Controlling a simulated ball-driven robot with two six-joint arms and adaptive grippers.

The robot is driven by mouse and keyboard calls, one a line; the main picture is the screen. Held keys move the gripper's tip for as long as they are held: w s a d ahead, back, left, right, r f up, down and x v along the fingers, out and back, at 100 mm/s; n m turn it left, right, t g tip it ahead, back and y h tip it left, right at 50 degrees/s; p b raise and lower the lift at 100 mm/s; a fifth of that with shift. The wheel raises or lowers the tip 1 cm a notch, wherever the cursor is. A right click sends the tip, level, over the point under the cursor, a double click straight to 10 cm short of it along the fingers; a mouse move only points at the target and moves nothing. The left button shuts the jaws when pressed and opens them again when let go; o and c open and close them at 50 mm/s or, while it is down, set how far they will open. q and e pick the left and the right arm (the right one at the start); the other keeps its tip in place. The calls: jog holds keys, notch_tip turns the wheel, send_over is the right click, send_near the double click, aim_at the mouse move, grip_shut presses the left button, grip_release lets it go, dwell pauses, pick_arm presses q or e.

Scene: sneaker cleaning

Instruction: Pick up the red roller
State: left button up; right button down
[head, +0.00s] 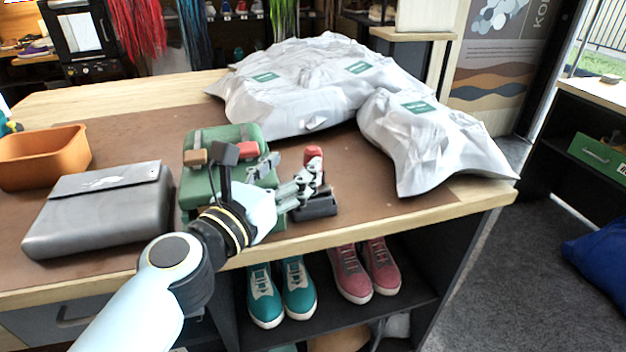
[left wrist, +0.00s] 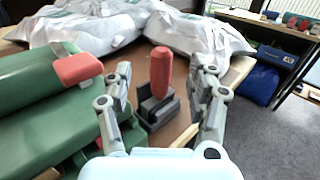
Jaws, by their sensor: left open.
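The red roller (head: 313,154) stands upright in a dark grey holder (head: 318,207) on the brown mat. In the left wrist view the roller (left wrist: 160,70) shows between my two fingers, farther off than they are, with its lower end in the dark holder (left wrist: 158,108). My left gripper (head: 308,180) is open and empty, pointing at the roller from the near side. In the left wrist view the fingers of my left gripper (left wrist: 164,84) stand wide apart. In the head view the fingers hide part of the roller's lower end. My right gripper is not in view.
A green case (head: 228,136) with a red block (head: 246,149) on top stands close left of the gripper. A grey case (head: 98,208) and an orange bin (head: 40,157) lie farther left. White bags (head: 430,140) fill the table behind. Shoes (head: 298,290) sit on the shelf below.

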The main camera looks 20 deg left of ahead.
aim_at(309, 157)
pick_arm(q)
jog(key=w, duration=0.2)
jog(key=w+d, duration=0.1)
jog(key=w, duration=0.4)
jog(key=shift+d+f, duration=0.25)
jog(key=shift+s, duration=0.1)
jog(key=shift+c, duration=0.2)
grip_shut()
